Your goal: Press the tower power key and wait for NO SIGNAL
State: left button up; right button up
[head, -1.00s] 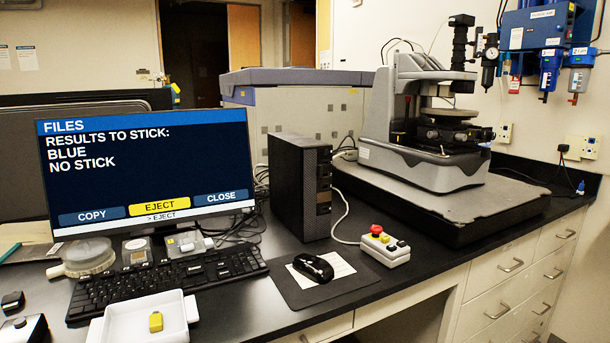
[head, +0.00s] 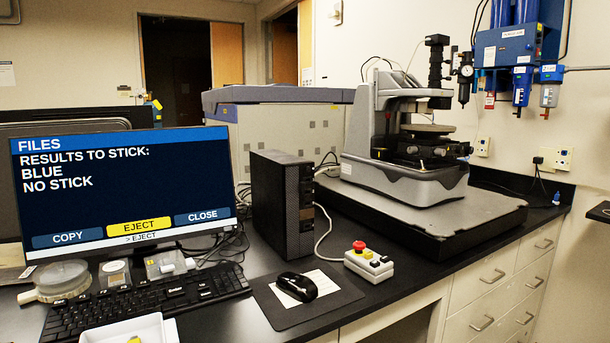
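The black computer tower (head: 268,205) stands upright on the bench, right of the monitor. Its front faces right; its power key is too small to make out. The monitor (head: 122,190) is lit and reads FILES, RESULTS TO STICK: BLUE, NO STICK. It has COPY, EJECT and CLOSE buttons, with EJECT in yellow and "> EJECT" below. NO SIGNAL does not show. Neither of my grippers is in the head view.
A keyboard (head: 150,302), a mouse (head: 297,286) on a dark mat (head: 330,304), and a control box with a red button (head: 369,262) lie in front. A white tray (head: 160,328) is at the lower left. The profiler (head: 405,178) stands behind on a slab (head: 490,213).

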dwell(0.4)
pick_arm(q)
jog(key=shift+a, duration=0.2)
grip_shut()
jog(key=shift+d, duration=0.2)
jog(key=shift+a, duration=0.2)
dwell(0.8)
jog(key=shift+d, duration=0.2)
